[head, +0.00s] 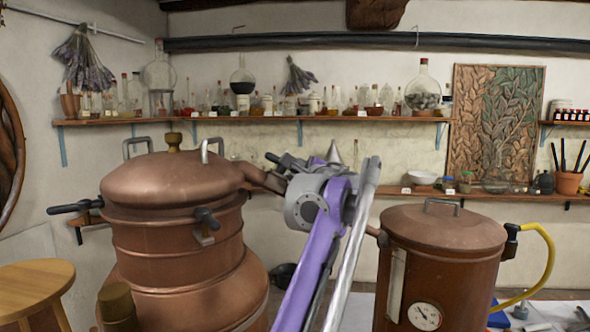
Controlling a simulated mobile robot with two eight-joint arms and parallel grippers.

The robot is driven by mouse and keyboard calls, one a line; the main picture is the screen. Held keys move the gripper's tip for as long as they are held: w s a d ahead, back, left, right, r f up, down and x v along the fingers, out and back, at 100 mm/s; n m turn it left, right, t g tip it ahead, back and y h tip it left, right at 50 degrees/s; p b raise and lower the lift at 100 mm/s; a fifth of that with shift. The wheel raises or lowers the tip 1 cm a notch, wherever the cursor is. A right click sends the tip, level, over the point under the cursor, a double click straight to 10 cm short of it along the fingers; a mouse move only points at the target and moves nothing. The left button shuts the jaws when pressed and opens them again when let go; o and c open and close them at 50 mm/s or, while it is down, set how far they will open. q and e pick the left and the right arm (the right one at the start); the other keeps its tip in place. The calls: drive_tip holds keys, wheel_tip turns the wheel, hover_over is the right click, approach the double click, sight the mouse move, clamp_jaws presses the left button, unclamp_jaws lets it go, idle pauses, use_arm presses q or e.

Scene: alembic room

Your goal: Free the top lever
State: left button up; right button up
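The copper still (185,260) stands at left with a domed lid (170,178) on it. One black-handled lever (70,207) sticks out left at the lid's rim. Another black-handled lever (206,218) sits at the front right of the rim. I cannot tell which lever is the top one. A purple and silver arm of mine, apparently the right, rises from the bottom centre. Its dark gripper (284,162) is beside the still's spout, right of the lid, small and partly hidden by the wrist. I cannot tell its opening or any contact. My other gripper is not seen.
A copper vessel (440,250) with a gauge and a yellow hose (545,260) stands at right. A wooden stool (35,285) is at lower left. Wall shelves (330,119) behind hold glassware. The still's spout (262,178) runs behind my arm.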

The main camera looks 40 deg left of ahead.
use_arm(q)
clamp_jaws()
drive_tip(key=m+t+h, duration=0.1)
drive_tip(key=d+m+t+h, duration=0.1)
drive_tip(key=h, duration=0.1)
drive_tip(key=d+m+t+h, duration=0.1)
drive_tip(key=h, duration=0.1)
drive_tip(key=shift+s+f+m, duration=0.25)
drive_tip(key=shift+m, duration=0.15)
